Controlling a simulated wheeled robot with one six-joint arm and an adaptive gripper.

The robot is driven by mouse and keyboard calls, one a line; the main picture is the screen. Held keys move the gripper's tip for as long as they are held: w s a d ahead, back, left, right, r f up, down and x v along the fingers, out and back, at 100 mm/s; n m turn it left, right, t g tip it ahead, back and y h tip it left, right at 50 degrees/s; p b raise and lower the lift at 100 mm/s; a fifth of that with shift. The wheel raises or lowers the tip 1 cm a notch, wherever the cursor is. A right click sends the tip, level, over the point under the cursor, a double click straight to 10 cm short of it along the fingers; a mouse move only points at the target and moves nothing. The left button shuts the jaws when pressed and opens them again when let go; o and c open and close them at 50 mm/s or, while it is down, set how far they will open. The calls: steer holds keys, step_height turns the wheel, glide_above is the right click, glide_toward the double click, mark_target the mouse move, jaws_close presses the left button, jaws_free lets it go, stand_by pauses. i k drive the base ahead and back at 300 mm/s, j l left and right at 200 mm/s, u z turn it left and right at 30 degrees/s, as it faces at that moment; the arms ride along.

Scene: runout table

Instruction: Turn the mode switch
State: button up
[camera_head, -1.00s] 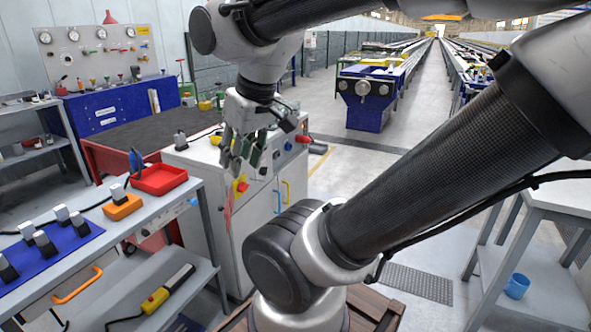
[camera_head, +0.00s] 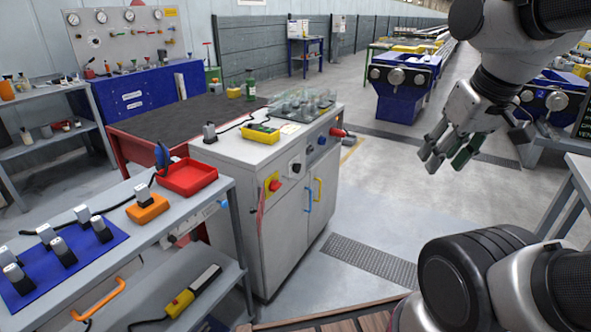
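A white cabinet (camera_head: 283,220) stands in the middle, with controls along the top of its front face. A black knob on a pale plate (camera_head: 295,168) sits there, to the right of a red button on a yellow plate (camera_head: 273,184). A smaller dark blue round control (camera_head: 322,141) is further right. Which of these is the mode switch I cannot tell for sure; the black knob looks most like it. My gripper (camera_head: 449,158) hangs in the air at the upper right, well apart from the cabinet. Its fingers are spread, with nothing between them.
A grey shelf cart (camera_head: 213,178) with a red tray (camera_head: 187,177) and a blue mat (camera_head: 88,248) stands at the left front. A red part (camera_head: 338,132) juts from the cabinet's right end. Open floor lies between the cabinet and my arm.

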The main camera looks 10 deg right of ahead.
mark_target(297, 167)
steer(key=i+j+u, duration=0.15)
steer(key=i, duration=0.3)
steer(key=i+u, duration=0.15)
steer(key=i, duration=0.3)
